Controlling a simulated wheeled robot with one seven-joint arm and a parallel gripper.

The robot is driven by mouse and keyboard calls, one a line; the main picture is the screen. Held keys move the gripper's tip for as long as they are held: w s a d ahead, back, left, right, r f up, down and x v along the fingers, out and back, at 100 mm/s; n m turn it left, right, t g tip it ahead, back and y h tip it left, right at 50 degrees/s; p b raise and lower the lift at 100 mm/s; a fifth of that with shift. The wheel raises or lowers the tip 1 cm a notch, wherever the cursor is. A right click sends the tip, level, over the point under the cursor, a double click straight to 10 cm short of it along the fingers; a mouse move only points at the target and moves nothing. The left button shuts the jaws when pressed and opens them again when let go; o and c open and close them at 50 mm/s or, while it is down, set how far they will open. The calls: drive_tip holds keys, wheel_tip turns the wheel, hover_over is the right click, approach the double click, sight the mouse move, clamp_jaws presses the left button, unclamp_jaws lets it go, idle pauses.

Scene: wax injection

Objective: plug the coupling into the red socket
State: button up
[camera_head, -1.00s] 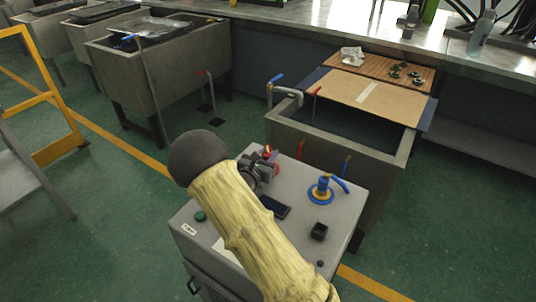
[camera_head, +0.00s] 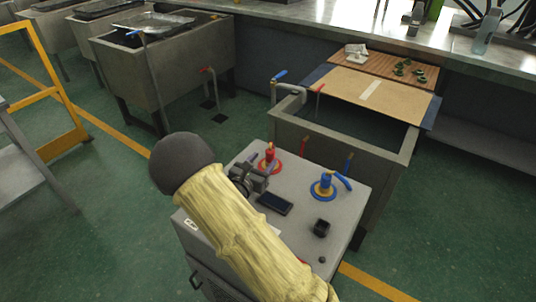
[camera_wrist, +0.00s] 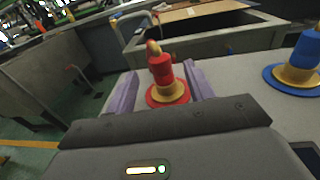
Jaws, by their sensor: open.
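A red coupling (camera_wrist: 161,68) with a brass tip stands upright on the red socket (camera_wrist: 181,96), a red ring with a brass collar on the grey machine top. The coupling also shows in the head view (camera_head: 270,154). It looks seated; how deep it sits is hard to tell. My gripper (camera_wrist: 160,74) is open and empty, its purple fingers on either side of the coupling in the wrist view. In the head view my gripper (camera_head: 254,170) is just in front of the coupling, apparently clear of it. My arm covers part of the machine top.
A blue coupling (camera_head: 325,182) stands in a blue and brass socket to the right. A dark screen (camera_head: 275,203) and a black block (camera_head: 321,227) are on the machine top (camera_head: 298,232). A grey tank (camera_head: 403,150) with a board (camera_head: 370,90) stands behind.

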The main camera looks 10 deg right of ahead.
drive_tip(key=v, duration=1.1)
drive_tip(key=shift+s+a, duration=0.1)
drive_tip(key=shift+s, duration=0.05)
idle(0.3)
